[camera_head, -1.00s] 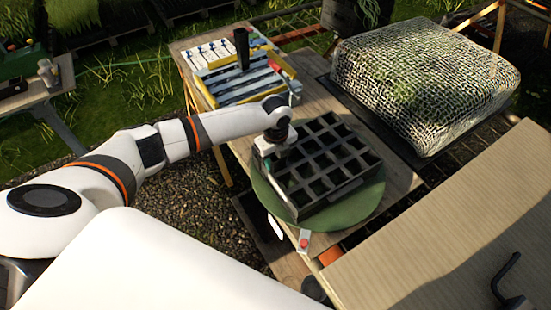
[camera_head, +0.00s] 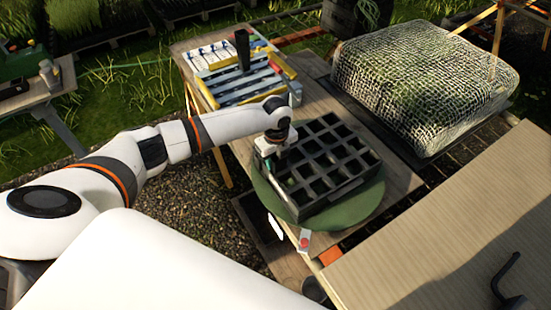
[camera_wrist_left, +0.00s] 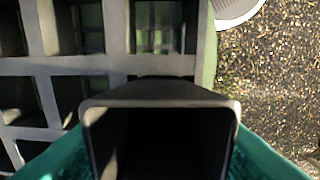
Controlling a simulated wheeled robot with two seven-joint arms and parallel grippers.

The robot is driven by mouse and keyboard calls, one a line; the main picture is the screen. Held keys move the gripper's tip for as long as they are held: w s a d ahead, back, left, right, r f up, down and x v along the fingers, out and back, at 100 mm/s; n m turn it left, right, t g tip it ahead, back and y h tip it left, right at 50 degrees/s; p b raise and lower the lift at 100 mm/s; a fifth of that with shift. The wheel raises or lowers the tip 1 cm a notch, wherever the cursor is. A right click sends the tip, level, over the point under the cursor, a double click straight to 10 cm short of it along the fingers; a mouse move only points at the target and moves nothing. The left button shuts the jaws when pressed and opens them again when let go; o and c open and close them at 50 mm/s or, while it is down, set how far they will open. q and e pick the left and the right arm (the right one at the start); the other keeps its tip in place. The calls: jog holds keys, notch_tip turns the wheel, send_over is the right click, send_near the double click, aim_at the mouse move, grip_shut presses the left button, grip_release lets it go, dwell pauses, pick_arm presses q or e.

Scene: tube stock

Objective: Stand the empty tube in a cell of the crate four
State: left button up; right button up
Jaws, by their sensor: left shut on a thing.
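The dark crate (camera_head: 337,199) with square cells sits on a round green turntable (camera_head: 368,203). My left gripper (camera_head: 283,167) is over the crate's left part. In the left wrist view my left gripper (camera_wrist_left: 160,150) has green fingers shut on both sides of a dark square tube (camera_wrist_left: 160,101). The tube's open mouth faces the camera and its inside looks dark and empty. Pale cell walls of the crate (camera_wrist_left: 85,66) show beyond it. The tube's lower end is hidden, so I cannot tell whether it is inside a cell. My right gripper is not in view.
A blue and white slatted rack (camera_head: 245,87) with a dark upright tube (camera_head: 243,50) stands behind the crate. A net-covered block (camera_head: 425,85) is at the back right. A large tan panel (camera_head: 450,220) fills the right front. A small red-buttoned box (camera_head: 305,240) sits by the turntable.

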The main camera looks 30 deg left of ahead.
pick_arm(q)
jog(key=shift+s+d+f, duration=0.1)
jog(key=shift+s+f, duration=0.25)
jog(key=shift+f, duration=0.2)
jog(key=shift+s+d+f, duration=0.1)
jog(key=shift+s+f, duration=0.2)
jog(key=shift+f, duration=0.25)
jog(key=o, duration=0.9)
jog(key=shift+w, duration=0.1)
jog(key=shift+o, duration=0.7)
jog(key=shift+w+d+f, duration=0.15)
jog(key=shift+w, duration=0.05)
jog(key=shift+s, duration=0.1)
notch_tip(320, 180, up, 15)
jog(key=w+b, duration=0.1)
jog(key=shift+w+f+b, duration=0.15)
jog(key=shift+f+b, duration=0.05)
jog(key=shift+b, duration=0.2)
